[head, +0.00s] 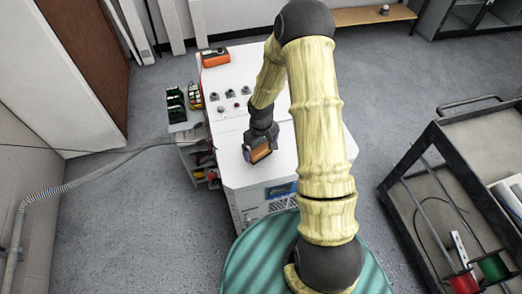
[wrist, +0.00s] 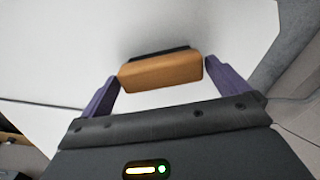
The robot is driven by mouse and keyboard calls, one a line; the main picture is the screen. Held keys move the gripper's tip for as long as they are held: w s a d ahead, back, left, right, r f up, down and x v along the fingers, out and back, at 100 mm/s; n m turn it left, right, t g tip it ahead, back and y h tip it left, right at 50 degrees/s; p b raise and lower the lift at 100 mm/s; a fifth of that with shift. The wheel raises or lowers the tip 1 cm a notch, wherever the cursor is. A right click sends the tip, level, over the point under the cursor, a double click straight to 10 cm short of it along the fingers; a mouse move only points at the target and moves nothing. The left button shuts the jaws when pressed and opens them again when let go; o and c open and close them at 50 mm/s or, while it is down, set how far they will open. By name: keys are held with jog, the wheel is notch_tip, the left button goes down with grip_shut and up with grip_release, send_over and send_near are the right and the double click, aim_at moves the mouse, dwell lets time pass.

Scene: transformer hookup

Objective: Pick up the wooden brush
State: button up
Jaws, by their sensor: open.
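The wooden brush (wrist: 160,73) is an orange-brown block with a dark strip along its far side. It sits on the white top of the cabinet (head: 240,168). In the wrist view it lies between the two purple fingers of my gripper (wrist: 161,82), one finger close to each end. My gripper is open around it; I cannot tell whether a finger touches it. In the head view the brush (head: 259,153) shows just below my gripper (head: 258,150), partly hidden by it, near the cabinet's front left part.
An orange meter (head: 215,57) lies at the cabinet's back left corner, with several dark knobs in front of it. A small shelf with green and black items (head: 176,105) stands at the left. A dark cart (head: 470,175) with spools is at the right. Grey floor is open between.

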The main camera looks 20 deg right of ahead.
aim_at(261, 148)
jog(key=shift+f, duration=0.85)
jog(key=c, duration=0.8)
jog(key=shift+r, duration=0.1)
notch_tip(261, 148, up, 10)
jog(key=shift+f+b, duration=0.1)
jog(key=shift+b, duration=0.45)
